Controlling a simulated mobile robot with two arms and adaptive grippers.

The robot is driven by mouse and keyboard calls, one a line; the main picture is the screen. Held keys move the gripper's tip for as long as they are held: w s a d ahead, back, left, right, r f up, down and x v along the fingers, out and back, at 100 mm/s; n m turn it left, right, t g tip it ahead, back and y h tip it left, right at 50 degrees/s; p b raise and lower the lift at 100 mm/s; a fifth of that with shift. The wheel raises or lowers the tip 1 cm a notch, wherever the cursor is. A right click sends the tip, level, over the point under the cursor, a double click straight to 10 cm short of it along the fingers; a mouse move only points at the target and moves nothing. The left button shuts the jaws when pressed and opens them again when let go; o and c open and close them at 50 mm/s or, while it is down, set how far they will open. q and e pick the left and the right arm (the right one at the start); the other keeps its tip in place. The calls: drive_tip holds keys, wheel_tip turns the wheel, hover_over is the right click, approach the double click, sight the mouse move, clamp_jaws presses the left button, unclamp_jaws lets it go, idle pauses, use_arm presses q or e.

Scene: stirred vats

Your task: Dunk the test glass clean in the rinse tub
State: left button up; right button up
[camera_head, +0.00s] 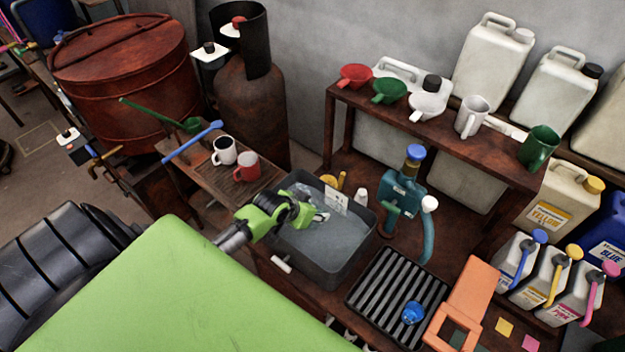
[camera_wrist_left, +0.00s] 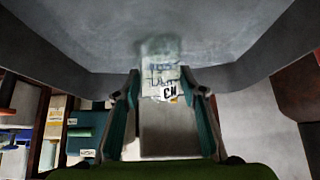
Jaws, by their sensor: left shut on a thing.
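The rinse tub (camera_head: 330,270) is a dark grey open box holding greyish water, on the bench in the middle of the head view. My left gripper (camera_head: 318,215) reaches over its left rim into the tub. In the wrist view the left gripper (camera_wrist_left: 165,108) is shut on a pale, clear piece, apparently the test glass (camera_wrist_left: 160,65), with dark print on it. Its far end looks to be at or in the water, but the exact depth cannot be told. In the head view the glass is mostly hidden by the fingers. My right gripper is not in view.
A black slatted rack (camera_head: 385,290) with a blue item (camera_head: 413,313) stands right of the tub. A white mug (camera_head: 224,151) and red mug (camera_head: 246,167) stand to the left. An orange object (camera_head: 470,295) lies further right.

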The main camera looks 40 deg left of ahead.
use_arm(q)
drive_tip(key=shift+r, duration=5.45)
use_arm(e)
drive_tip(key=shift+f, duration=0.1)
